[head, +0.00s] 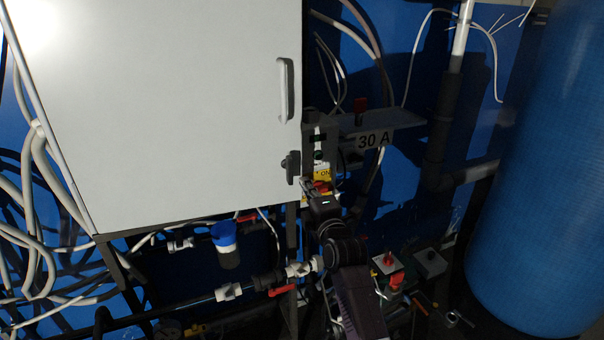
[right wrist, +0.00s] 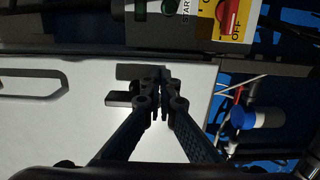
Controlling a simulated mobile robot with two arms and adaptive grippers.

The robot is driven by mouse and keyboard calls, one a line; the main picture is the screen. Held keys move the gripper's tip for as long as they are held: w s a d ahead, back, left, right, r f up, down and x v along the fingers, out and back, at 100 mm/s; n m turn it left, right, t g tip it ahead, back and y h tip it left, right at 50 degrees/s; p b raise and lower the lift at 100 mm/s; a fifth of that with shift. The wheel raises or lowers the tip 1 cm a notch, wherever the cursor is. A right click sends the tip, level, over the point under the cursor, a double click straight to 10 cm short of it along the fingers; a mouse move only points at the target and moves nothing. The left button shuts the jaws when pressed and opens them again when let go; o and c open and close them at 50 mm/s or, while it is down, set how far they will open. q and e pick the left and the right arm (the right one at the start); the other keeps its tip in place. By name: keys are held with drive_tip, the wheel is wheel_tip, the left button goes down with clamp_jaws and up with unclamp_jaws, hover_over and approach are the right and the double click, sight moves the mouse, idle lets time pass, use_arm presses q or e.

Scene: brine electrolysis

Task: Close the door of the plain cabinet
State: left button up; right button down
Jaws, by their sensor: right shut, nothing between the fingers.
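The plain cabinet is large and white; its door (head: 170,100) fills the upper left of the head view. It has a long grey pull handle (head: 284,90) near its right edge and a small dark latch (head: 292,167) below. The door looks about flush with its frame; I cannot tell if a small gap is left. My right gripper (right wrist: 160,78) is shut and empty, with its fingertips together at the dark latch (right wrist: 125,98) in the right wrist view. I cannot tell if they touch it. The handle (right wrist: 35,84) also shows there. My left gripper is not in view.
A control panel with a yellow label and red switch (right wrist: 229,14) is close beside the door's latch edge. A shelf marked 30 A (head: 380,122) juts out on the right. Pipes, red valves and a blue-capped filter (head: 226,243) sit below. A blue tank (head: 540,170) stands at far right.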

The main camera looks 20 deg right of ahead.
sight(299, 173)
drive_tip(key=shift+w+d+p, duration=0.1)
drive_tip(key=shift+w+p, duration=0.55)
drive_tip(key=shift+w, duration=1.2)
